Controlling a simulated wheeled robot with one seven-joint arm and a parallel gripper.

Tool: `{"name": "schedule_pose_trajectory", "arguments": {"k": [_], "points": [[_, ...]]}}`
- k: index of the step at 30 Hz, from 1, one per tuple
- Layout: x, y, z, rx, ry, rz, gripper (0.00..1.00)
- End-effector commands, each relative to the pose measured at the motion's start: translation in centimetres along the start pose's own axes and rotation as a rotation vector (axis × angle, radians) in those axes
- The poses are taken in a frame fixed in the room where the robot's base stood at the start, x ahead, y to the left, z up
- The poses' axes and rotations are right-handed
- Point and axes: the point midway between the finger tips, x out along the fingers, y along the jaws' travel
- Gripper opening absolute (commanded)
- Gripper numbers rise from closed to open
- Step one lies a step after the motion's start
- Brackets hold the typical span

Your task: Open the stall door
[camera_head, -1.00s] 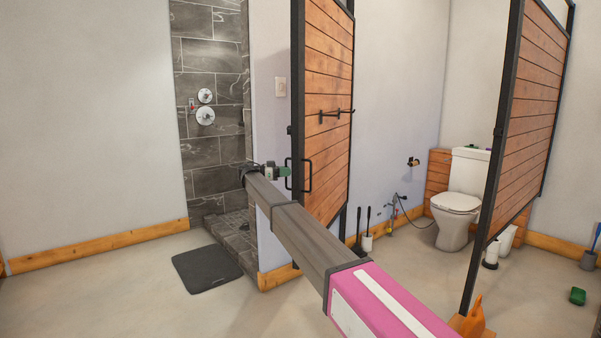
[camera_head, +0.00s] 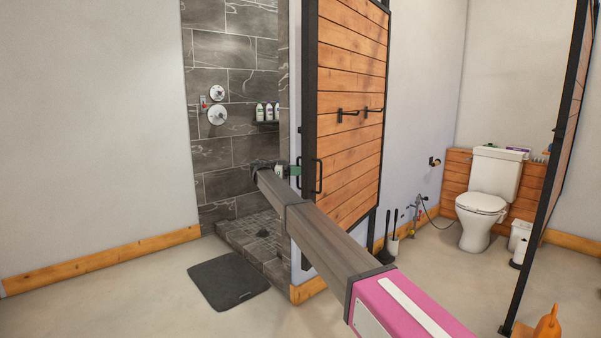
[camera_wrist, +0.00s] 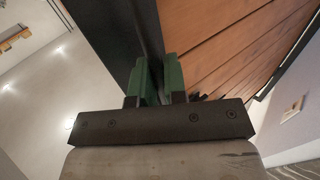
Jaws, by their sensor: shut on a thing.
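The stall door (camera_head: 350,115) has orange wood planks in a black metal frame and stands open beside the toilet area. It also shows in the wrist view (camera_wrist: 215,65). A black bar handle (camera_head: 319,177) sits on the edge of the door nearest the shower. My gripper (camera_head: 294,171), with green fingers, is at that door edge, shut on the handle. In the wrist view my gripper (camera_wrist: 160,78) has its two fingers close together against the black frame. The part of the handle between the fingers is hidden.
The tiled shower (camera_head: 240,130) lies left of the door, with a dark mat (camera_head: 228,281) before it. A toilet (camera_head: 488,200) stands behind at the right, near a second wood partition (camera_head: 570,130). An orange object (camera_head: 547,325) is at lower right. The floor at left is clear.

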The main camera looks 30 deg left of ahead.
Motion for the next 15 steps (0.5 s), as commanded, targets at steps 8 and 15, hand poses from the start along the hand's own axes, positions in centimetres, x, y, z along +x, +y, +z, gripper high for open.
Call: {"name": "schedule_pose_trajectory", "arguments": {"k": [8, 15], "points": [[0.03, -0.2, 0.01, 0.0, 0.001, 0.0, 0.0], [0.06, -0.23, -0.01, 0.0, 0.001, -0.001, 0.35]]}}
